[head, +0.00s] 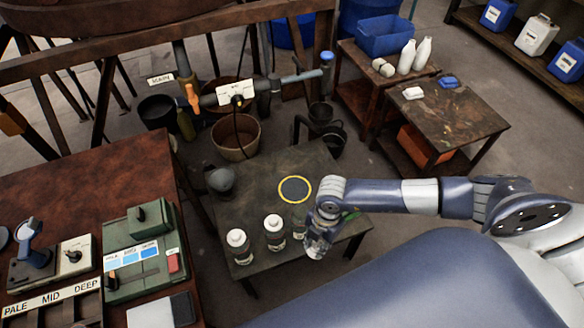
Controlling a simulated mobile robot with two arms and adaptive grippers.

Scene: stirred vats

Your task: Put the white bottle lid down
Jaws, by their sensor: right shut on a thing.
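My right gripper (315,245) is over the front right of the small dark table (262,188), with its fingers pointing down. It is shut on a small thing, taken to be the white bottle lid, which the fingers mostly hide. A white bottle (274,237) with a white top stands left of the gripper. Another white bottle (238,248) stands further left, near the table's front edge. A third bottle (299,232) is partly hidden right beside the gripper. My left gripper is not in view.
A yellow-ringed dark disc (294,189) lies on the table, with a grey cup-like vessel (221,181) at its left edge. A bucket (236,139) stands behind. A control bench (85,175) is at left. The table's middle is mostly clear.

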